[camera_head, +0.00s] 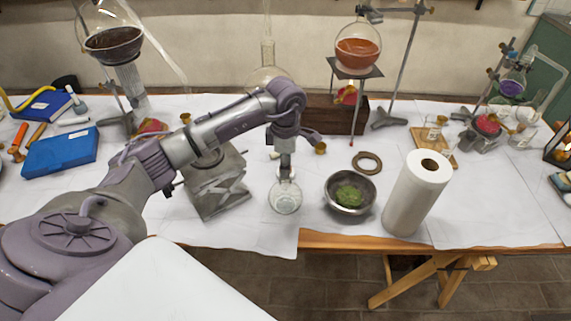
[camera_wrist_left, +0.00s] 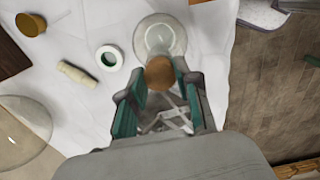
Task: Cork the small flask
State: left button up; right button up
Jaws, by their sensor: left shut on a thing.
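The small flask (camera_head: 285,197) is clear glass and stands near the front edge of the white-covered table. In the left wrist view, its round body (camera_wrist_left: 161,32) shows just beyond my fingertips. My left gripper (camera_head: 286,174) points down directly over the flask's neck. In the wrist view, my left gripper (camera_wrist_left: 159,68) is shut on a brown cork (camera_wrist_left: 160,74), held between the fingertips. The cork lines up with the flask's mouth and hides it, so I cannot tell whether the cork touches the neck. My right gripper is out of view.
A metal lab jack (camera_head: 216,190) stands left of the flask. A mortar bowl with green matter (camera_head: 338,204) and a paper towel roll (camera_head: 415,195) stand to the right. In the wrist view, a larger cork (camera_wrist_left: 31,24), white ring (camera_wrist_left: 101,57) and pale rod (camera_wrist_left: 77,74) lie nearby.

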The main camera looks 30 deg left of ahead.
pick_arm(q)
jog(key=shift+s+f, duration=0.1)
jog(key=shift+f, duration=0.05)
jog(key=o, duration=1.5)
jog(key=shift+r+p, duration=2.1)
jog(key=shift+r, duration=1.45)
